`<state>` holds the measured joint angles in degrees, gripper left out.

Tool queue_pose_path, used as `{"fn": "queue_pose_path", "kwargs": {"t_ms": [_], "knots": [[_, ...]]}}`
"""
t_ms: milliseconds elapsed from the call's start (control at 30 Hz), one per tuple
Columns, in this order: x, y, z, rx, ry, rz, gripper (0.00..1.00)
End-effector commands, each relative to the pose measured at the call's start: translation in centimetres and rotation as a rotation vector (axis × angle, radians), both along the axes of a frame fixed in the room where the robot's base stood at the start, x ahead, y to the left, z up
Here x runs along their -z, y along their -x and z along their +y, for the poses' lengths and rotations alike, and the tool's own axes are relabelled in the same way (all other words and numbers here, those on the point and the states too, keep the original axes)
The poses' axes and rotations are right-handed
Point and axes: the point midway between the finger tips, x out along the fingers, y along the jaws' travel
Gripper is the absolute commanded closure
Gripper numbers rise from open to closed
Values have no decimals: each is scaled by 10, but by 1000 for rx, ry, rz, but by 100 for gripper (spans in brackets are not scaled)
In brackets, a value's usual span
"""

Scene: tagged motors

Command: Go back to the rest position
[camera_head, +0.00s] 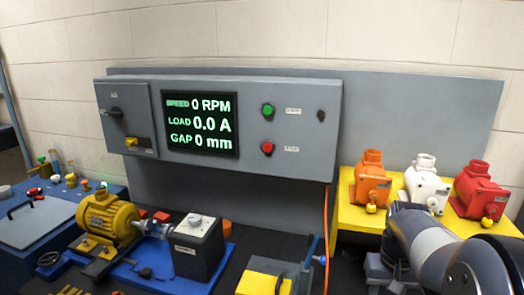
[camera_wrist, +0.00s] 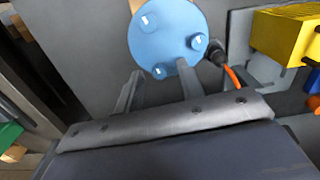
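In the wrist view my gripper (camera_wrist: 156,72) has its two grey fingers spread apart, with nothing visibly clamped between them. A light blue round disc (camera_wrist: 168,35) with small white tags lies just beyond the fingertips, and the right fingertip overlaps its edge; I cannot tell whether they touch. In the head view my arm (camera_head: 435,250) fills the lower right corner, and the fingers are not visible there. Orange (camera_head: 371,183), white (camera_head: 424,186) and red (camera_head: 478,192) motors stand on a yellow stand (camera_head: 350,215) behind the arm.
A yellow motor (camera_head: 108,216) sits on a blue base (camera_head: 140,270) beside a grey box (camera_head: 198,245). A control panel (camera_head: 315,145) reads 0 RPM, 0.0 A and 0 mm. In the wrist view an orange cable (camera_wrist: 233,78) and a yellow block (camera_wrist: 285,32) are to the right.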

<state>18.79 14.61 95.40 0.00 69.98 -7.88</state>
Motion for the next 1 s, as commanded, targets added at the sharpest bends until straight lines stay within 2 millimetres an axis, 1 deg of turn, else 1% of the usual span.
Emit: {"fn": "queue_pose_path", "kwargs": {"t_ms": [400,600,800,1000], "knots": [[1,0,0,336,0,0,63],[0,0,0,468,0,-1,63],[0,0,0,535,0,-1,63],[0,0,0,549,0,0,63]]}}
